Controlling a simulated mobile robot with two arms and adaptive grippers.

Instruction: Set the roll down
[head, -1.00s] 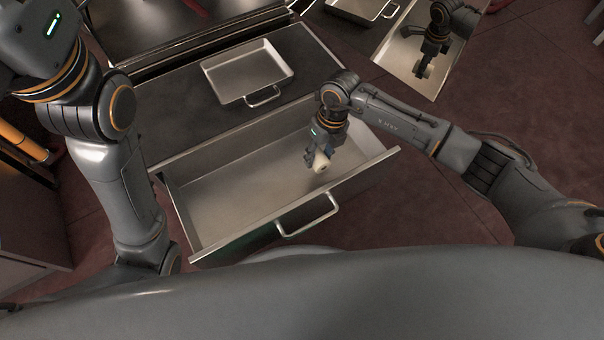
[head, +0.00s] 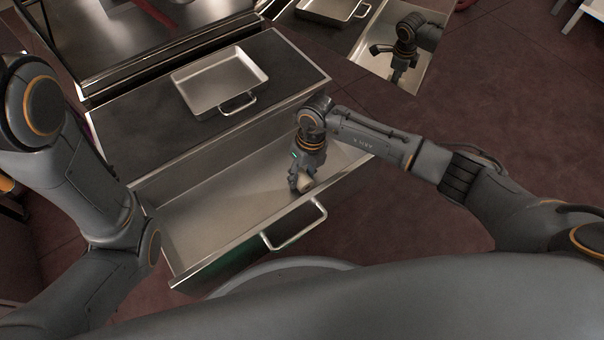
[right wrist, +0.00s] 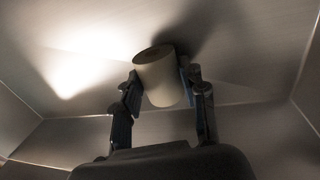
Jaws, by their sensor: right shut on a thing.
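A small pale roll (head: 306,186) is held inside the open metal drawer (head: 190,222), near its right end. My right gripper (head: 300,187) is shut on it, pointing down. In the right wrist view the roll (right wrist: 162,82) sits between the two fingers of the gripper (right wrist: 161,80), its round end facing away from the palm. The drawer's bare metal lies close beyond it, with a dark shadow beside the roll. I cannot tell whether the roll touches the drawer floor. My left arm shows at the left, but its gripper is outside the picture.
The drawer looks otherwise empty, with free floor left of the roll. Its front has a bar handle (head: 294,224). A shallow metal tray (head: 219,82) stands on the dark counter (head: 130,140) behind. Another gripper-like shape (head: 402,52) shows at the upper right.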

